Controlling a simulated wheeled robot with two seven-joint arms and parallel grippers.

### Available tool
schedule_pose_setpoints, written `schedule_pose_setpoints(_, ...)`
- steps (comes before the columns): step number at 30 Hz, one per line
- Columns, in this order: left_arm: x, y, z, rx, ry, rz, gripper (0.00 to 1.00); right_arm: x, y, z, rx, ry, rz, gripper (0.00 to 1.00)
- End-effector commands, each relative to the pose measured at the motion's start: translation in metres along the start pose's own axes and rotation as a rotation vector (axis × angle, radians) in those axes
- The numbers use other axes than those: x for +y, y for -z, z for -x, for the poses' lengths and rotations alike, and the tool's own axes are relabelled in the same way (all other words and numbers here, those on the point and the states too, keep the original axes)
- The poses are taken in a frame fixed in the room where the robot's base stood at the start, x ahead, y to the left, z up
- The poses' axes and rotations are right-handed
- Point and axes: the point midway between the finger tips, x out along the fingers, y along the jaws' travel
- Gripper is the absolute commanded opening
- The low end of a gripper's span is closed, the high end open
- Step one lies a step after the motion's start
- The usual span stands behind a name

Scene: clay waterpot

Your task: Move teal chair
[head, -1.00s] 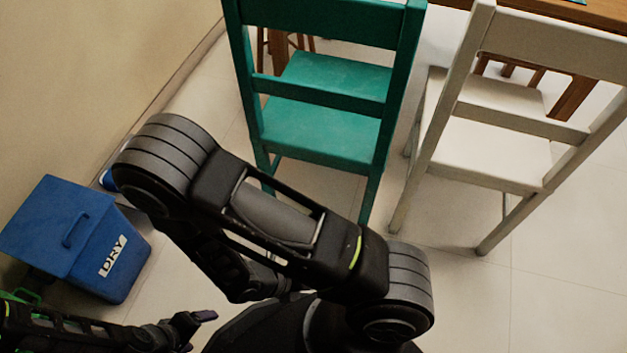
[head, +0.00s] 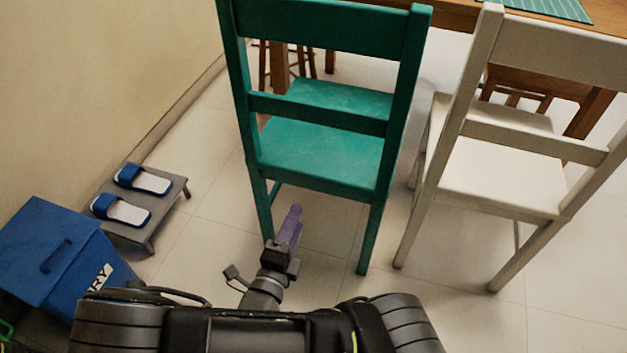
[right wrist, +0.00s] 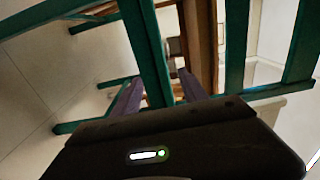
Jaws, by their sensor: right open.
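The teal chair (head: 325,148) stands upright on the floor in the middle of the head view, its back towards me. Its seat, slatted back and rear legs show. My right gripper (head: 291,228) is low behind it, between the two rear legs in the picture, with purple fingers pointing towards the chair. In the right wrist view, my right gripper (right wrist: 160,90) is open, and a teal bar of the chair (right wrist: 146,45) shows between its fingers. I cannot tell whether they touch it. My left gripper is not in view.
A white chair (head: 500,165) stands close on the right. A wooden table (head: 450,14) with a green mat (head: 552,8) is behind. On the left are a blue bin (head: 50,255) and a low rack (head: 172,205) with blue-and-white sandals (head: 122,211). Tiled floor is open between rack and chair.

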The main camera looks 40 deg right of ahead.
Motion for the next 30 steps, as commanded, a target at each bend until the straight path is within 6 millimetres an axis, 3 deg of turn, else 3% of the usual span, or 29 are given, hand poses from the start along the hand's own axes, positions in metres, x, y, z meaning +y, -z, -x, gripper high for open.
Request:
schedule_pose_setpoints(9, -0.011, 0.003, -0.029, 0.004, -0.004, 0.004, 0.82, 0.006, 0.002, -0.066, 0.006, 0.001, -0.001, 0.51)
schedule_pose_setpoints(12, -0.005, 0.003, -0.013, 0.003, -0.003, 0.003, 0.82, -0.004, 0.003, -0.091, 0.008, 0.0, 0.003, 0.51)
schedule_pose_setpoints(18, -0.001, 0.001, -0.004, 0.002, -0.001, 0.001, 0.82, -0.002, 0.002, -0.13, 0.005, -0.001, 0.001, 0.51)
schedule_pose_setpoints(24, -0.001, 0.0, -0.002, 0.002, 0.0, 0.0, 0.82, 0.0, 0.001, -0.147, 0.002, -0.001, 0.0, 0.51)
schedule_pose_setpoints(30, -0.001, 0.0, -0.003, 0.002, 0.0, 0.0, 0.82, 0.001, 0.001, -0.148, 0.001, -0.001, 0.0, 0.51)
